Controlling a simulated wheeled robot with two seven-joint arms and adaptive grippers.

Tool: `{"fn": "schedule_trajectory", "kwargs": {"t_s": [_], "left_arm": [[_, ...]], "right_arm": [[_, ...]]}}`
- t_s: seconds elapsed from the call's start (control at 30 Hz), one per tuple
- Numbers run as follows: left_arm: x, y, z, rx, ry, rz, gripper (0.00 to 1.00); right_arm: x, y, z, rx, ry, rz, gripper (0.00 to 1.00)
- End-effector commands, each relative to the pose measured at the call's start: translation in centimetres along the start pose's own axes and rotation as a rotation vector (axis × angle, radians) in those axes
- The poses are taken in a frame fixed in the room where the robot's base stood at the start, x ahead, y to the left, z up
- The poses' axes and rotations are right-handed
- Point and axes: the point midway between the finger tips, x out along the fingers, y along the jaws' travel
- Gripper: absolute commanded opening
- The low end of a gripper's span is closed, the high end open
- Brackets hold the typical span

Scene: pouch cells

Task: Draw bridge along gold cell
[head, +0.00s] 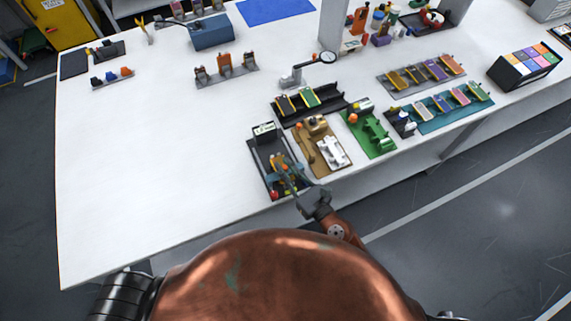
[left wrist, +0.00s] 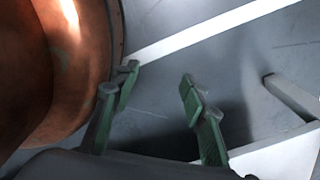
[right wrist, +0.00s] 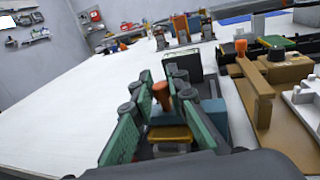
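My right gripper (head: 286,171) is over the dark fixture tray (head: 264,146) at the table's front edge. In the right wrist view, its fingers (right wrist: 161,84) are partly closed around an upright orange knob (right wrist: 161,97), apparently the bridge's handle. Contact on both sides is hard to see. A gold-yellow cell (right wrist: 170,134) lies below and nearer the camera, between the fingers. The bridge's lower part is mostly hidden by the fingers. My left gripper (left wrist: 158,82) is open and empty above the floor, beside my copper-coloured body.
A brown fixture (head: 316,150) with white parts stands right beside the dark tray. A green fixture (head: 369,136) is further right. A black rack (head: 325,97) with cells and a magnifier (head: 327,57) stand behind.

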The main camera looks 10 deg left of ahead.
Motion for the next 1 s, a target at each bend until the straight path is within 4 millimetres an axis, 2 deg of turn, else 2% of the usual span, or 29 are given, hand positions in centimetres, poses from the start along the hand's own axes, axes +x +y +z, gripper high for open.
{"fn": "schedule_trajectory", "kwargs": {"t_s": [0.23, 0.43, 0.57, 1.0], "left_arm": [[0.0, 0.0, -0.3, 0.001, 0.003, 0.0, 0.4], [0.0, -0.2, -1.7, 0.004, 0.022, -0.001, 0.4], [0.0, -0.3, -1.5, 0.003, 0.02, -0.003, 0.4], [0.0, -0.1, -1.2, 0.003, 0.016, -0.001, 0.4]], "right_arm": [[0.0, 0.0, 0.0, 0.0, 0.0, -0.001, 0.31], [0.0, 0.0, 0.0, 0.0, 0.0, 0.0, 0.31], [-0.4, 0.0, 0.0, -0.001, 0.001, 0.001, 0.31], [-6.3, 0.1, -0.1, -0.006, 0.002, 0.005, 0.31]]}}
